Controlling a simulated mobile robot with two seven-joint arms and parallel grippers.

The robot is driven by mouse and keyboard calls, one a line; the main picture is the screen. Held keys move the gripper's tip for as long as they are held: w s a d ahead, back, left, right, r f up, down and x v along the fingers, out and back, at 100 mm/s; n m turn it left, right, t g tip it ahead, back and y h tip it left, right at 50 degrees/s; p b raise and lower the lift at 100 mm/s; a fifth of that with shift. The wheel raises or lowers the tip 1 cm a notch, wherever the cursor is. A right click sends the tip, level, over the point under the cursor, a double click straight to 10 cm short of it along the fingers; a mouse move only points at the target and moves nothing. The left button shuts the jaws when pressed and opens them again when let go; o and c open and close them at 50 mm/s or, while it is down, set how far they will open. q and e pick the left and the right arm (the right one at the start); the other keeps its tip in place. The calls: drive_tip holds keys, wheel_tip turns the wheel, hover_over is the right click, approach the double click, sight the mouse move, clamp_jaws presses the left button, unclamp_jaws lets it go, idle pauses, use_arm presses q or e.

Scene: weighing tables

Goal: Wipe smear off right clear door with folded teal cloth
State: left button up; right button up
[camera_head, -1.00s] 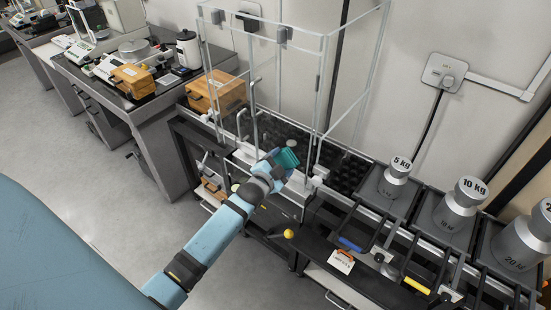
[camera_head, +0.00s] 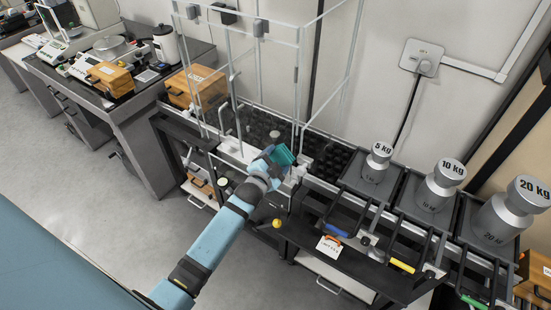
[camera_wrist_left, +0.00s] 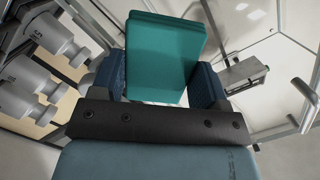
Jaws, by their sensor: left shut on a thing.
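The folded teal cloth (camera_head: 282,154) is held in my left gripper (camera_head: 274,160), in front of the lower part of the clear enclosure. In the left wrist view the cloth (camera_wrist_left: 165,55) stands up between the two blue fingers of the gripper (camera_wrist_left: 163,85), which is shut on it. The clear enclosure with its right door (camera_head: 270,90) rises behind the gripper, framed by pale posts. I cannot tell whether the cloth touches the door. I cannot make out the smear clearly. My right gripper is not in view.
Weights marked 5 kg (camera_head: 377,165), 10 kg (camera_head: 438,188) and 20 kg (camera_head: 505,215) stand in trays to the right. A wooden box (camera_head: 196,88) is left of the enclosure. A dark shelf with coloured handles (camera_head: 345,250) juts out in front. Grey floor lies open at left.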

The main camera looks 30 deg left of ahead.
use_arm(q)
drive_tip(key=shift+w+a+p, duration=0.15)
drive_tip(key=shift+a+p, duration=0.2)
drive_tip(key=shift+a, duration=1.35)
drive_tip(key=shift+w+a+p, duration=0.1)
drive_tip(key=shift+a+p, duration=0.25)
drive_tip(key=shift+a, duration=1.35)
drive_tip(key=p, duration=0.3)
approach(263, 145)
drive_tip(key=shift+w+a+f, duration=0.3)
drive_tip(key=shift+a+f, duration=0.15)
drive_tip(key=s, duration=0.3)
drive_tip(key=shift+a+p, duration=0.1)
drive_tip(key=shift+p, duration=0.3)
